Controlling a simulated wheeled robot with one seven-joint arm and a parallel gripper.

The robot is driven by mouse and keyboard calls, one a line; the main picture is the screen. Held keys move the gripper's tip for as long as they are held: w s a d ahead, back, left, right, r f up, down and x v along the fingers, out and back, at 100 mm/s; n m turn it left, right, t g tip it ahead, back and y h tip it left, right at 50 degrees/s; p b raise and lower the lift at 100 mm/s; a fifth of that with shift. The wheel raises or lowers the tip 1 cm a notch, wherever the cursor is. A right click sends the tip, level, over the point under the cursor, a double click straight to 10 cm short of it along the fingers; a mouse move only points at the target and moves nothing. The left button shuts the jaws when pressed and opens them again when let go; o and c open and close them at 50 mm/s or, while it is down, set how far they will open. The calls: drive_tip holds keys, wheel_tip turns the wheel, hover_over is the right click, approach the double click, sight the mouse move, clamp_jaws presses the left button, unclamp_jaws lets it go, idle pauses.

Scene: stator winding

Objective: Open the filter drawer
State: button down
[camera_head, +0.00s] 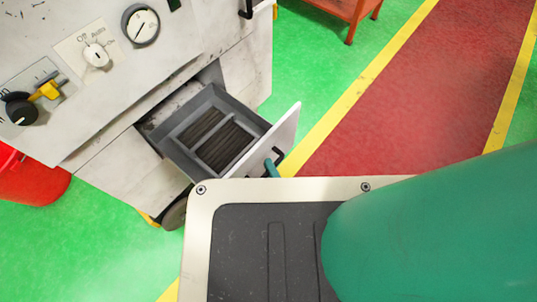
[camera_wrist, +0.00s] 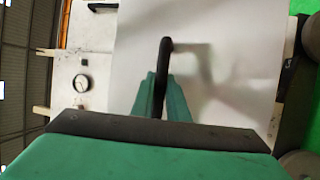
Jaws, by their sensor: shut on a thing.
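The filter drawer (camera_head: 180,155) stands pulled out of the white machine in the head view. It is a grey tray with a dark slatted filter (camera_head: 217,143) inside. Its white front panel (camera_head: 285,130) also fills much of the wrist view (camera_wrist: 220,60). My gripper (camera_head: 271,166) is at the outer side of this panel, at the black handle (camera_head: 278,156). In the wrist view, the green fingers of my gripper (camera_wrist: 161,92) are shut on the handle (camera_wrist: 164,52). In the head view, the gripper is mostly hidden by my own body.
The machine's face (camera_head: 118,80) carries a gauge (camera_head: 141,25), a white selector knob (camera_head: 96,55) and a black-and-yellow switch (camera_head: 22,108). A red bin (camera_head: 35,185) stands at the left. A red table (camera_head: 345,10) stands at the back. The red floor lane (camera_head: 430,90) is clear.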

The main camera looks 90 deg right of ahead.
drive_tip(key=shift+w, duration=0.1)
drive_tip(key=c, duration=1.7)
unclamp_jaws()
drive_tip(key=shift+c, duration=0.2)
drive_tip(key=v, duration=1)
drive_tip(key=shift+s+a, duration=0.25)
drive_tip(key=shift+a, duration=0.1)
drive_tip(key=shift+w, duration=0.15)
